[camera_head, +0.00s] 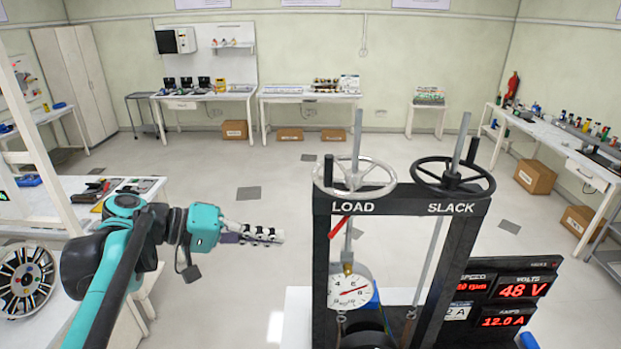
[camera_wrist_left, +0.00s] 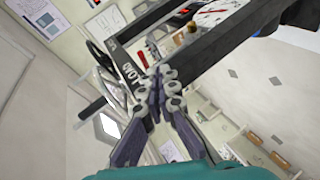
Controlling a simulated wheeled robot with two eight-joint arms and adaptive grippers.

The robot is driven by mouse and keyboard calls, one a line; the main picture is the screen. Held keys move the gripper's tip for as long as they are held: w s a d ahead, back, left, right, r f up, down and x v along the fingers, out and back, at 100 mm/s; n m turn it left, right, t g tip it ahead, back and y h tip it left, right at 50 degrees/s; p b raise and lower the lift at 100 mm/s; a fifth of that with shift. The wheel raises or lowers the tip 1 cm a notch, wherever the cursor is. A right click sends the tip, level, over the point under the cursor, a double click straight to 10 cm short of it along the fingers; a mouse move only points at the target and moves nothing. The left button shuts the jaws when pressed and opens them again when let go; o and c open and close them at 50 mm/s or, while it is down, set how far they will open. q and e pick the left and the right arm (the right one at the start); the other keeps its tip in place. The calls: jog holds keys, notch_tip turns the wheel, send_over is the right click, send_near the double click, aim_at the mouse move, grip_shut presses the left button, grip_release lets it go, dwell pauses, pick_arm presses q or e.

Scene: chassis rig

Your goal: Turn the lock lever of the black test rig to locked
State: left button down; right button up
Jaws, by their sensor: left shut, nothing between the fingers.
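The black test rig (camera_head: 465,265) stands at the right of centre in the head view, with LOAD and SLACK printed on its top beam. A small red lever-like piece (camera_head: 340,227) slants just under the LOAD label; I cannot tell for sure that it is the lock lever. My left gripper (camera_head: 278,235) is shut and empty, left of the rig's left post and apart from it, near the height of the red piece. In the left wrist view the shut fingers (camera_wrist_left: 162,78) point at the tilted rig frame (camera_wrist_left: 215,55). My right gripper is out of view.
A light handwheel (camera_head: 355,177) and a black handwheel (camera_head: 450,178) sit on top of the rig. A dial gauge (camera_head: 350,288) hangs inside the frame. Red number displays (camera_head: 515,298) stand at the right. A bench (camera_head: 150,188) is at the left.

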pick_arm(q)
notch_tip(320, 180, up, 3)
jog(key=w, duration=0.1)
jog(key=p, duration=0.2)
send_near(340, 225)
jog(key=w+d+f, duration=0.1)
jog(key=d+f, duration=0.1)
jog(key=d, duration=0.1)
jog(key=shift+w+d+f+h, duration=0.25)
jog(key=shift+d+f+h, duration=0.1)
jog(key=shift+d+h, duration=0.1)
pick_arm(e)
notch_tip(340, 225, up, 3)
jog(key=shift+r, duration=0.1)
pick_arm(q)
jog(key=shift+d, duration=0.1)
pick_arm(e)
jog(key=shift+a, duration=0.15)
